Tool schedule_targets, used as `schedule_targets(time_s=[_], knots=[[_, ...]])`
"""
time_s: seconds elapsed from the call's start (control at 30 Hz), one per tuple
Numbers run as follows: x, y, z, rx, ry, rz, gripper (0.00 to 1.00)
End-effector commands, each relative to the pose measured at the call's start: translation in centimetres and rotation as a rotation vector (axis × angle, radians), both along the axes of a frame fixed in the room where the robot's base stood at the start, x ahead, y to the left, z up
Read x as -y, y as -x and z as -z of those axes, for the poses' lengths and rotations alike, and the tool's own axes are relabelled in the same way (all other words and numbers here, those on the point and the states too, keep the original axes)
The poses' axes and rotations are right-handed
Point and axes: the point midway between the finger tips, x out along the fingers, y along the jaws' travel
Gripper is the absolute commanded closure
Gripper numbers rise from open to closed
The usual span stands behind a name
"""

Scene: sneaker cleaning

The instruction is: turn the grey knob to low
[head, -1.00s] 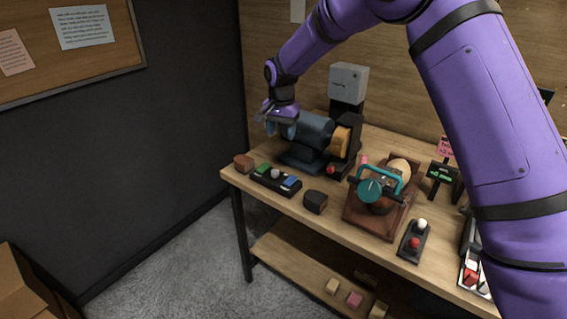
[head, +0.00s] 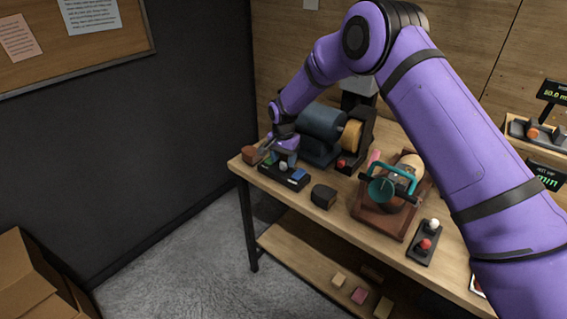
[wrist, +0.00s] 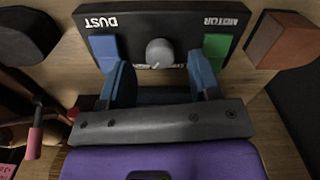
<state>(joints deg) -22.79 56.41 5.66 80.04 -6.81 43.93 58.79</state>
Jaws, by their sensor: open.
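The grey knob (wrist: 159,52) sits in the middle of a black control box (wrist: 185,18), between a blue switch (wrist: 104,50) and a green switch (wrist: 216,49). Box lettering reads DUST and MOTOR, upside down in the wrist view; small lettering by the knob is partly hidden and unreadable. My gripper (wrist: 161,72) is open, its two blue fingers spread with the knob between their lines near the tips, a gap on each side. I cannot tell how far above the box they are. In the head view the knob (head: 283,166) shows just below my gripper (head: 285,154).
A reddish-brown block (head: 252,155) and a dark block (head: 323,196) flank the box on the bench. A dark motor-like machine (head: 322,121) stands close behind. A brown stand with a teal handle (head: 390,170) and a red-and-white control (head: 425,243) are to the right.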

Motion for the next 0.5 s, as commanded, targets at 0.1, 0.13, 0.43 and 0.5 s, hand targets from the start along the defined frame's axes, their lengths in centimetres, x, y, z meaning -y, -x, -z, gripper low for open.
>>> schedule_targets(time_s=[0.1, 0.13, 0.43, 0.5], knots=[[0.0, 0.0, 1.3, 0.000, 0.000, 0.000, 0.43], [0.0, 0.0, 1.5, 0.000, -0.001, 0.000, 0.43], [0.0, 0.0, 2.0, 0.001, 0.000, 0.001, 0.43], [0.0, 0.0, 2.0, 0.001, 0.000, 0.000, 0.43]])
